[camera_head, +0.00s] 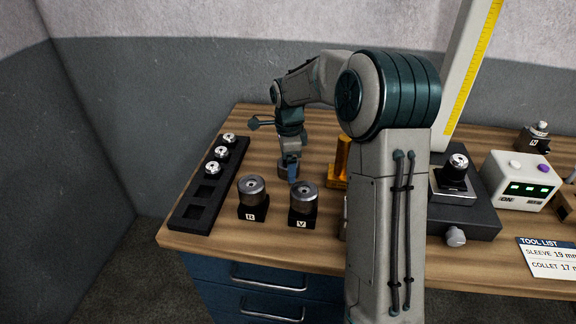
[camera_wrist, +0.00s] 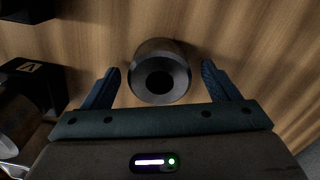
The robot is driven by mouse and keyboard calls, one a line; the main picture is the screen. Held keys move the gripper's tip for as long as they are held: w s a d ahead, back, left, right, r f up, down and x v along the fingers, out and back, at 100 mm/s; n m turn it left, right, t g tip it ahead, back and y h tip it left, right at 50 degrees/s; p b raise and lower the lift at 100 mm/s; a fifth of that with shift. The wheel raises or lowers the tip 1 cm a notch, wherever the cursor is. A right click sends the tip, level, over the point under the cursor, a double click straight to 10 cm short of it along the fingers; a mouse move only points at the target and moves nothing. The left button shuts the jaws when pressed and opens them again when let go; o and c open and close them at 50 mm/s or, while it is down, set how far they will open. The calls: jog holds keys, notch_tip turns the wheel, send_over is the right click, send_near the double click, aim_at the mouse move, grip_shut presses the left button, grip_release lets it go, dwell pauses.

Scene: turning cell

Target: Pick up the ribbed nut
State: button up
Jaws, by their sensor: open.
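A grey metal round piece with a dark central hole, which I take for the ribbed nut (camera_wrist: 160,52), rests on the wooden bench in the wrist view; ribs are not clear. My gripper (camera_wrist: 160,70) is open, with one blue finger on each side of it and visible gaps between. In the head view my gripper (camera_head: 291,172) points down at the bench behind the two block-mounted cylinders, and the grey piece (camera_head: 283,170) is partly hidden by it.
Two metal cylinders (camera_head: 252,186) (camera_head: 304,192) stand on labelled black blocks in front of my gripper. A black tray (camera_head: 187,212) with several holders is at the left. An orange piece (camera_head: 342,165) stands close at the right. A control box (camera_head: 522,181) is farther right.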

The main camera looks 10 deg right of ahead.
jog(key=shift+f, duration=0.35)
jog(key=c, duration=1.2)
jog(key=shift+o, duration=0.2)
jog(key=shift+r, duration=0.1)
